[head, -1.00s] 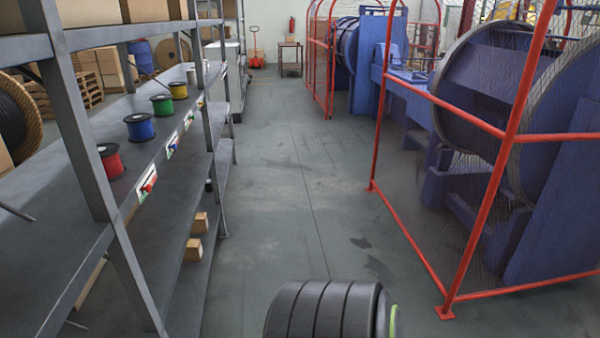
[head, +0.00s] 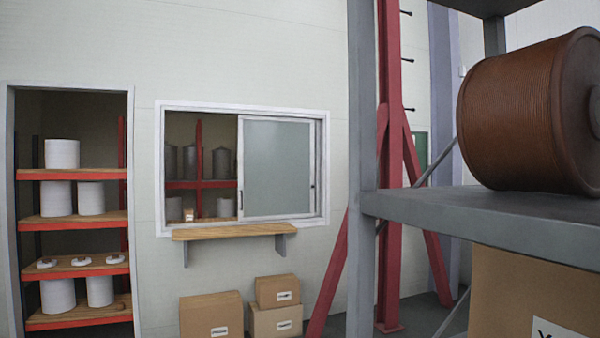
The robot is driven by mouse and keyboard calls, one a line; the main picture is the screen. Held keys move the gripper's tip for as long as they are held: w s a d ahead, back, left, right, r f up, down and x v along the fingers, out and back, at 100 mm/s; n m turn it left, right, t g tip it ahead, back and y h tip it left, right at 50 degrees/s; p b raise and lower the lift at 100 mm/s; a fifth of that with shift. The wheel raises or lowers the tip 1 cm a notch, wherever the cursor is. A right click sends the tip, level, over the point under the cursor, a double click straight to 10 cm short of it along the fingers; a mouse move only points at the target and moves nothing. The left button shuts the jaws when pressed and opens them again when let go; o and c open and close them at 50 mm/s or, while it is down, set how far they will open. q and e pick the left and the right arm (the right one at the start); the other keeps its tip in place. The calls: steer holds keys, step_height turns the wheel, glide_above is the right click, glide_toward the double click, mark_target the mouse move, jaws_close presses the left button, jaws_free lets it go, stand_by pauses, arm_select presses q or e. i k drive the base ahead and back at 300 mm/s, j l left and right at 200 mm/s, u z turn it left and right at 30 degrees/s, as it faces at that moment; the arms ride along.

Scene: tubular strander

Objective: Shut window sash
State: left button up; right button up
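The window sash (head: 277,167) is a frosted pane in a white frame, at the right half of the window frame (head: 159,160) in the far wall. The left half of the window is open, and shelves with grey containers (head: 221,163) show through it. A wooden ledge (head: 230,231) on brackets juts out below the window. Neither of my grippers is in view.
A doorway at left shows a red-edged shelf (head: 72,174) with white spools. Cardboard boxes (head: 211,315) stand under the ledge. A red steel column (head: 390,200) and a grey rack (head: 480,215) holding a brown cable reel (head: 530,120) stand at right.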

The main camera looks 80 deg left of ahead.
mark_target(242, 218)
steer(key=u, duration=2.6)
steer(key=i+j+u, duration=0.25)
steer(key=i+j, duration=0.2)
steer(key=i+j+u, duration=0.25)
steer(key=i, duration=0.25)
steer(key=i+j+z, duration=0.15)
steer(key=i, duration=0.4)
steer(key=i+j+z, duration=0.2)
steer(key=i, duration=0.35)
steer(key=i+j+z, duration=0.15)
steer(key=i, duration=0.35)
steer(key=i+l+z, duration=0.25)
steer(key=i+z, duration=0.2)
steer(key=i, duration=0.6)
steer(key=i+j+z, duration=0.15)
steer(key=i+z, duration=0.3)
steer(key=i, duration=0.55)
